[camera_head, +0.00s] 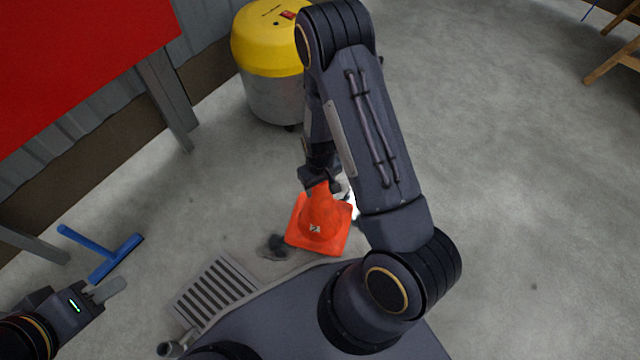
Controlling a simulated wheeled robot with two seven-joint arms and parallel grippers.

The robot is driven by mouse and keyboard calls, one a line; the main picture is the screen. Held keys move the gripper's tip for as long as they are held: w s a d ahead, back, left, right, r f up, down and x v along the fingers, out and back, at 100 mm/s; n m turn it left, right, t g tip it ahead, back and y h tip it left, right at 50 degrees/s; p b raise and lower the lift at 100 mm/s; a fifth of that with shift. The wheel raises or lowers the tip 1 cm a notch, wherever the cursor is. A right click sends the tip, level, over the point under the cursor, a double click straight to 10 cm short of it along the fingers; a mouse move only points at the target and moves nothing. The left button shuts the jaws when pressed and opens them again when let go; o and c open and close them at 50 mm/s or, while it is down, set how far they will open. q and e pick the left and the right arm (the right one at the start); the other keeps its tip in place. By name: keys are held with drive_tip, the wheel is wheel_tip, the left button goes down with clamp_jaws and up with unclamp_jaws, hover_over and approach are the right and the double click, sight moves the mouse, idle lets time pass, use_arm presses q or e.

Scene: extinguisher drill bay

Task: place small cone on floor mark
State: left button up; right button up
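A small orange cone (318,228) with a square base and a small white marking is near the middle of the picture. My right gripper (322,186) is over the cone's top, with its dark fingers closed around the tip. I cannot tell whether the base touches the floor. A small white patch (352,207) shows on the floor just right of the cone, mostly hidden by the cone and my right arm; I cannot tell if it is the floor mark. My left gripper (106,291) is at the lower left, away from the cone, its finger gap unclear.
A yellow-topped vacuum drum (270,95) stands behind the cone. A blue T-shaped tool (105,262) lies on the floor near my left gripper. A red panel (80,60) on grey legs is at the upper left. Wooden legs (615,62) show at upper right. The right-hand floor is clear.

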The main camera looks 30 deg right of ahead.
drive_tip(key=o, duration=0.4)
drive_tip(key=shift+o, duration=0.2)
drive_tip(key=s+a+r+m+t+y+p, duration=0.1)
drive_tip(key=s+r+p, duration=0.1)
drive_tip(key=r, duration=0.9)
drive_tip(key=s+a+r+t+y+p, duration=0.1)
drive_tip(key=s+r+y+p, duration=0.1)
drive_tip(key=r, duration=0.8)
drive_tip(key=s+a+r+m+t+y+p, duration=0.1)
drive_tip(key=s+r+p, duration=0.1)
drive_tip(key=r, duration=0.9)
drive_tip(key=s+a+r+t, duration=0.1)
drive_tip(key=s+r+t, duration=0.1)
drive_tip(key=s+r, duration=0.5)
drive_tip(key=s, duration=0.4)
drive_tip(key=shift+r+t, duration=0.3)
drive_tip(key=shift+r, duration=0.05)
